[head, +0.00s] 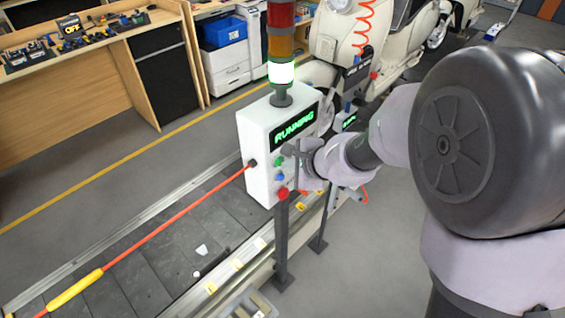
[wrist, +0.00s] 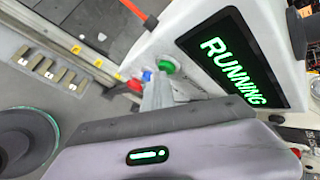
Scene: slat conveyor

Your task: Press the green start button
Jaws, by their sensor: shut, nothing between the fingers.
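The white control box (head: 262,150) stands beside the conveyor, and its display (head: 295,127) reads RUNNING in green. The green start button (head: 279,161) is on its front face, above a blue button (head: 280,178) and a red button (head: 283,193). My gripper (head: 291,151) is right in front of the box, close to the green button. In the wrist view the shut, empty fingers (wrist: 158,83) point toward the green button (wrist: 165,65) and partly cover it. I cannot tell whether they touch it.
A stack light (head: 281,72) on the box glows green at its bottom. A red cord with a yellow grip (head: 75,289) runs from the box over the slat conveyor (head: 150,262). A cream scooter (head: 345,40) stands behind the box. Grey floor lies right of the conveyor.

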